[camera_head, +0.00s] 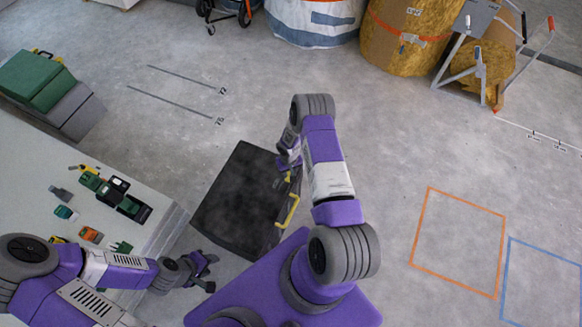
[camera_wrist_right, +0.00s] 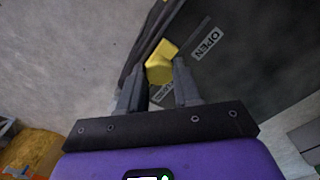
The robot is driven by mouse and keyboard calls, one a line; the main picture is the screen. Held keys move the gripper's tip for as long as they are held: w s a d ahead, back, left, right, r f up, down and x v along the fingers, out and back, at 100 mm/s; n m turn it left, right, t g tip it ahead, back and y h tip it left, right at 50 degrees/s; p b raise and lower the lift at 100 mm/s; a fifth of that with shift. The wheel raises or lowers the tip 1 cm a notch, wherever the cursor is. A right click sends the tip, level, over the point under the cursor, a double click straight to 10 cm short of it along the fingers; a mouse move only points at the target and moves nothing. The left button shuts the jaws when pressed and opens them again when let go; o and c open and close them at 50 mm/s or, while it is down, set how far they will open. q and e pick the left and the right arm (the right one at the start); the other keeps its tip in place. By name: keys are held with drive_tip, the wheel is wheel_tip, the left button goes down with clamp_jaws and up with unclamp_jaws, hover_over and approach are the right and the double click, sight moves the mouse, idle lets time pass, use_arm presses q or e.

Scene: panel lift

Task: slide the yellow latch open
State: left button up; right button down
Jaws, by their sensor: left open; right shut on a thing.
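The dark panel (camera_head: 235,200) lies in front of me in the head view, with a yellow handle (camera_head: 288,213) along its right side. The yellow latch (camera_wrist_right: 161,60) shows in the right wrist view, between the fingertips of my right gripper (camera_wrist_right: 159,70). That gripper is shut on the latch. An "OPEN" label (camera_wrist_right: 206,43) is on the panel beside it. In the head view my right arm partly hides this spot. My left gripper (camera_head: 206,270) is open and empty, left of the panel's near end and apart from it.
A pale worktop (camera_head: 40,170) with several tools stands at the left, close to my left arm. A green case (camera_head: 35,78) is behind it. Wrapped rolls and a metal stand (camera_head: 483,65) are at the back. Floor at the right, with an orange marked square (camera_head: 430,230), is clear.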

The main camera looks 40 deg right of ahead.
drive_tip(key=shift+s+a, duration=0.25)
drive_tip(key=shift+a, duration=0.25)
drive_tip(key=shift+s+a, duration=0.15)
drive_tip(key=c, duration=0.8)
unclamp_jaws()
drive_tip(key=shift+r, duration=0.25)
wheel_tip(320, 180, up, 7)
drive_tip(key=shift+p, duration=1.2)
